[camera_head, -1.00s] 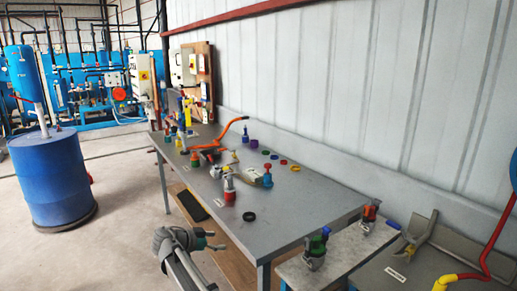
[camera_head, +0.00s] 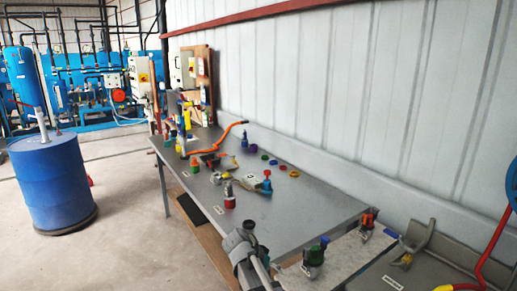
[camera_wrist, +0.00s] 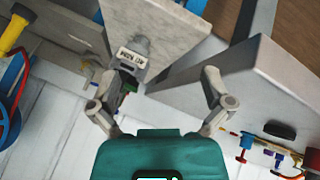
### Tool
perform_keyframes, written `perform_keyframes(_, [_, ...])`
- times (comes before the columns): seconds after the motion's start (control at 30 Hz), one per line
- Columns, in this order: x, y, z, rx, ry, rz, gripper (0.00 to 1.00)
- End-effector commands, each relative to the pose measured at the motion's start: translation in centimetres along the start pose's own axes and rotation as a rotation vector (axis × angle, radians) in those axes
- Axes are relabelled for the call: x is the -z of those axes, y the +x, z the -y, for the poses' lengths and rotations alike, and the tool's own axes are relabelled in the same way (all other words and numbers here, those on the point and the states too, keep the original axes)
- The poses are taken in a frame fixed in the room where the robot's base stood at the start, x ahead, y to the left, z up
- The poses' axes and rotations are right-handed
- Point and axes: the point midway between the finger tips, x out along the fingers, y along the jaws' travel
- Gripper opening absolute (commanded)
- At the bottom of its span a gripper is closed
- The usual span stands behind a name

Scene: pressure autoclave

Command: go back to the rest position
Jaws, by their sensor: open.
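My gripper (camera_head: 248,243) is in front of the near edge of the grey workbench (camera_head: 300,215) in the head view. In the wrist view its two fingers (camera_wrist: 160,88) are spread wide apart, with nothing held between them. A small grey fitting with a white label (camera_wrist: 133,58) shows beyond the fingers, apart from them. The fingertips are hard to make out in the head view.
The bench carries an orange-handled tool (camera_head: 222,140), a red-based valve (camera_head: 229,196) and several coloured rings. A green-and-blue valve (camera_head: 314,256) and a red valve (camera_head: 367,220) stand at the right.

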Motion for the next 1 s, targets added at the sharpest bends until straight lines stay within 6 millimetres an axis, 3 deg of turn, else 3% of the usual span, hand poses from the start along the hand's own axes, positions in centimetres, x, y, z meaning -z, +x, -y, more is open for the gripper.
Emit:
perform_keyframes(0.03, [-0.3, 0.5, -2.0, 0.015, -0.032, 0.041, 1.0])
perform_keyframes(0.2, [-1.3, 2.2, -6.2, 0.099, -0.161, 0.166, 1.0])
perform_keyframes(0.6, [-4.6, 3.5, -14.7, 0.398, -0.421, 0.353, 1.0])
perform_keyframes(0.8, [-5.7, 3.2, -16.9, 0.521, -0.496, 0.373, 1.0])
perform_keyframes(1.0, [-5.9, 3.3, -17.5, 0.562, -0.521, 0.373, 1.0])
